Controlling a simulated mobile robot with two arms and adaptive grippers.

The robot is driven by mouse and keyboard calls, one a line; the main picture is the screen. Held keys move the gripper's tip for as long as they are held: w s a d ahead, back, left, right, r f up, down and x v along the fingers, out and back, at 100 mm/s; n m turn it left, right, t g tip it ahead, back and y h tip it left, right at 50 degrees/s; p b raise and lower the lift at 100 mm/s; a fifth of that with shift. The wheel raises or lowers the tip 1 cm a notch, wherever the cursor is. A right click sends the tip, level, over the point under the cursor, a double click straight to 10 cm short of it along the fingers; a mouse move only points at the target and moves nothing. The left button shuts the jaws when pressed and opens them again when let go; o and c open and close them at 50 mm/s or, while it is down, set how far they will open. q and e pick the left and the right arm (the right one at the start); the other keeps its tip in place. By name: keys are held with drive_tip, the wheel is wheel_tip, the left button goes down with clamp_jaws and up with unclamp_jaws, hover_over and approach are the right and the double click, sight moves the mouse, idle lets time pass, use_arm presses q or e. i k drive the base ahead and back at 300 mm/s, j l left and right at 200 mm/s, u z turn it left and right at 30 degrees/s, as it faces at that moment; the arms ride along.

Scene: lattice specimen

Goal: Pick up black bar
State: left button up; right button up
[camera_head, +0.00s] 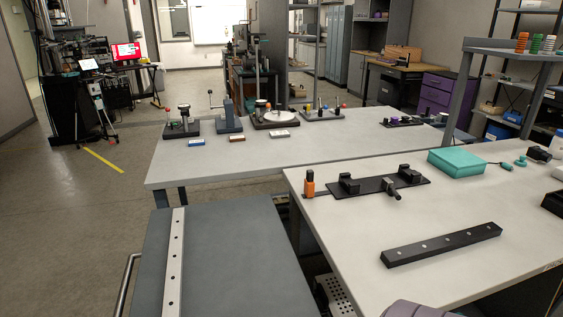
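The black bar (441,246) lies flat on the near right white table (350,262), slanting from lower left to upper right. It is a long rectangular bar with several small pale spots along its top. Nothing touches it and its top is fully visible.
A black fixture plate (376,187) with two blocks, an orange bottle (309,184) and a teal box (457,162) stand behind the bar. A silver bar (175,262) lies on the grey cart (228,258) at left. The tabletop around the bar is clear.

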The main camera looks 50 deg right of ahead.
sight(395, 257)
drive_tip(key=k+j+z, duration=0.1)
drive_tip(key=z, duration=2.65)
